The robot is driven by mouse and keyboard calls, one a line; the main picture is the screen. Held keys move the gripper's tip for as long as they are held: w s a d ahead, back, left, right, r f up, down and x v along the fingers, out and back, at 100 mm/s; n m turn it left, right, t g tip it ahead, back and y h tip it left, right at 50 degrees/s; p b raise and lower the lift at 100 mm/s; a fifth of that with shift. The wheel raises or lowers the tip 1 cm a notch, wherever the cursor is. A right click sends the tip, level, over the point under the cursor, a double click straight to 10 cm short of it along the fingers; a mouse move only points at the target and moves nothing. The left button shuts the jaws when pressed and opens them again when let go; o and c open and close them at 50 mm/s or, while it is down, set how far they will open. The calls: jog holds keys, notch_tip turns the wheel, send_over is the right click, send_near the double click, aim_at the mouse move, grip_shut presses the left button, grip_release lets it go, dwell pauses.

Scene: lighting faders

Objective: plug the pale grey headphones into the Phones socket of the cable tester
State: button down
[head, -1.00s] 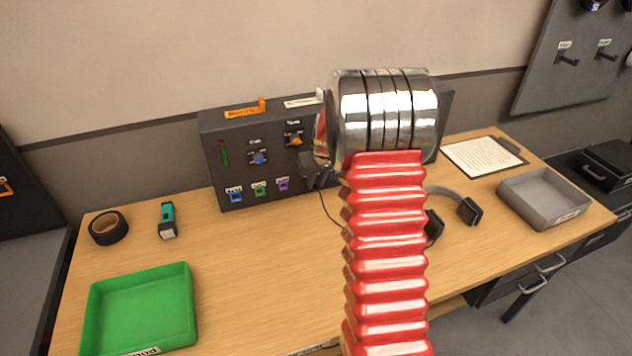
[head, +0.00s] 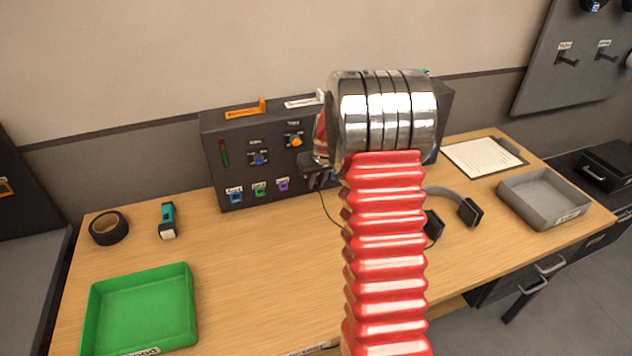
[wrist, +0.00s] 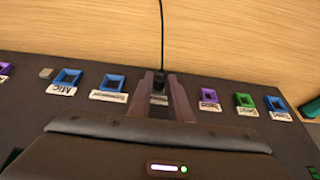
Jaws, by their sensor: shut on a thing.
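The pale grey headphones (head: 453,196) lie on the bench right of my red arm, partly hidden behind it. Their thin black cable (head: 328,208) runs up to my gripper (head: 318,178), and it also shows in the wrist view (wrist: 162,35). My gripper (wrist: 160,92) is shut on the black plug (wrist: 159,87) at the tester's face, between a purple socket (wrist: 209,96) and a blue socket (wrist: 112,83). The cable tester (head: 226,160) is a dark upright box. I cannot make out the Phones label or whether the plug tip is inside a socket; the gripper hides that spot.
A green tray (head: 140,305), black tape roll (head: 108,228) and teal-and-black tool (head: 168,220) are at the left. A grey tray (head: 543,198) and clipboard (head: 484,156) are at the right. The wrist view also shows a blue socket labelled Mic (wrist: 67,78).

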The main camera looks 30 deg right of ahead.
jog(key=shift+w+d+r, duration=0.1)
jog(key=shift+w+r, duration=0.05)
jog(key=shift+w, duration=0.05)
jog(key=c, duration=1.9)
grip_release()
jog(key=o, duration=0.4)
jog(key=shift+s, duration=0.1)
jog(key=shift+c, duration=0.2)
jog(key=v, duration=1.3)
jog(key=shift+s+r, duration=0.15)
jog(key=shift+r, duration=0.05)
